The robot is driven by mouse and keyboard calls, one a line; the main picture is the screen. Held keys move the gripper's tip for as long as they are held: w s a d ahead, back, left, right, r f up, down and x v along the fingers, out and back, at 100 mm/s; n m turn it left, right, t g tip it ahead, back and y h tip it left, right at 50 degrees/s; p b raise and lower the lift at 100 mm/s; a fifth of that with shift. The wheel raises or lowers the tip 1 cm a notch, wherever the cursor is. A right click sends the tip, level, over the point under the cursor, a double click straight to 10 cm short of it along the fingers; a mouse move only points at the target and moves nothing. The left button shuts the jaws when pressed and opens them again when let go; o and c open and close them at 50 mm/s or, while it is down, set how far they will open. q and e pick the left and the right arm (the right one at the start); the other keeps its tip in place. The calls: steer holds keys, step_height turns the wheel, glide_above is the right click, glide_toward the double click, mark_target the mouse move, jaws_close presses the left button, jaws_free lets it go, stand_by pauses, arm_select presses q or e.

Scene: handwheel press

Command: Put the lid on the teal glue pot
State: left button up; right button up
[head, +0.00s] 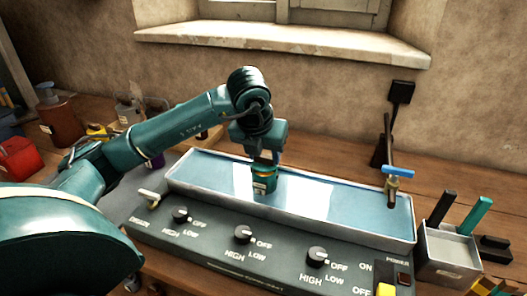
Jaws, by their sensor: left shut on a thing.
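The teal glue pot (264,184) stands upright in the long blue tray, left of the tray's middle. It has a pale label on its front. My left gripper (263,160) points straight down right over the pot and is shut on what looks like the lid, at the pot's top. The fingers hide most of the lid, and I cannot tell whether it rests fully on the rim. My right gripper is not in view.
The metal-rimmed blue tray (345,205) is bare to the right of the pot. A blue-handled tap (398,171) stands at its right end. A control panel with knobs (243,234) runs along the front. A grey tool holder (452,252) stands at right; bottles (58,118) stand at left.

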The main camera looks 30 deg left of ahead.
arm_select(q)
steer(key=shift+b, duration=0.4)
stand_by(1.0)
stand_by(0.5)
steer(key=shift+f+b, duration=0.15)
steer(key=shift+b, duration=0.15)
stand_by(0.5)
stand_by(0.3)
stand_by(0.3)
steer(key=o, duration=1)
steer(key=shift+o, duration=0.6)
